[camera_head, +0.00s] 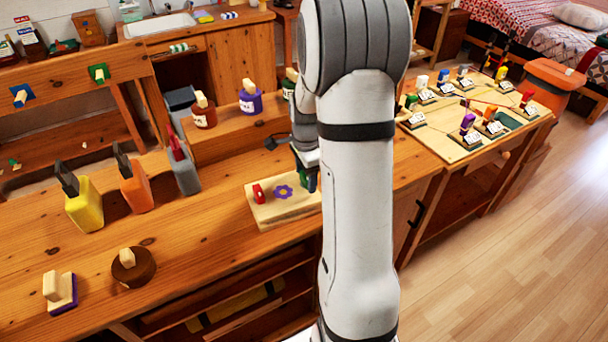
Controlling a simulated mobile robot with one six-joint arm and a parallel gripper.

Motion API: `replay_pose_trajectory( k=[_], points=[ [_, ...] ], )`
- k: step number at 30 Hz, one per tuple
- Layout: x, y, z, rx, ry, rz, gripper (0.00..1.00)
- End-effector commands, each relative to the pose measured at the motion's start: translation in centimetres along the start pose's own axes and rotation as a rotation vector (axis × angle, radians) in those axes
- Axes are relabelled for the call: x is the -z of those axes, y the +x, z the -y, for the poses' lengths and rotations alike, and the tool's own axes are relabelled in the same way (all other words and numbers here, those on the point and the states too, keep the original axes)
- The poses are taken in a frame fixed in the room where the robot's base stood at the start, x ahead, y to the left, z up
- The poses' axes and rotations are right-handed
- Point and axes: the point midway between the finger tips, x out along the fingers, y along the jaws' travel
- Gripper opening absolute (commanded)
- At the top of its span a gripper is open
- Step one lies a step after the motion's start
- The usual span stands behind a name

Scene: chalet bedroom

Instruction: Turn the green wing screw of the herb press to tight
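The herb press appears to be the light wooden board (268,213) on the bench, with a red wing screw (259,193) at its left and a purple flower (283,191) in its middle. A dark green part (311,183), likely the green wing screw, shows at its right, mostly hidden by my arm. My gripper (309,170) is right at the green part from above. My arm hides much of the gripper and the board's right end. I cannot tell whether the fingers are shut on the screw or its exact angle.
Yellow (85,206), orange (134,187) and grey (184,171) bottles stand left of the board. A wooden riser (235,135) with jars stands behind. A round brown block (133,268) lies front left. The bench front between it and the board is clear.

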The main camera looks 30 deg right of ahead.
Motion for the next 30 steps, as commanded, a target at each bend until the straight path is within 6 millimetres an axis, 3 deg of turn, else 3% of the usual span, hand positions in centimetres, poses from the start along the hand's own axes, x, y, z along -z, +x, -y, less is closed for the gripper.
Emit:
replay_pose_trajectory(
  k=[10, 21, 30],
  points=[
    [0.0, -0.5, 0.0, 0.001, -0.001, 0.0, 0.67],
    [0.0, -6.3, 0.0, 0.001, -0.001, -0.001, 0.67],
    [0.0, -7.8, 0.0, -0.001, 0.0, 0.0, 0.67]
  ],
)
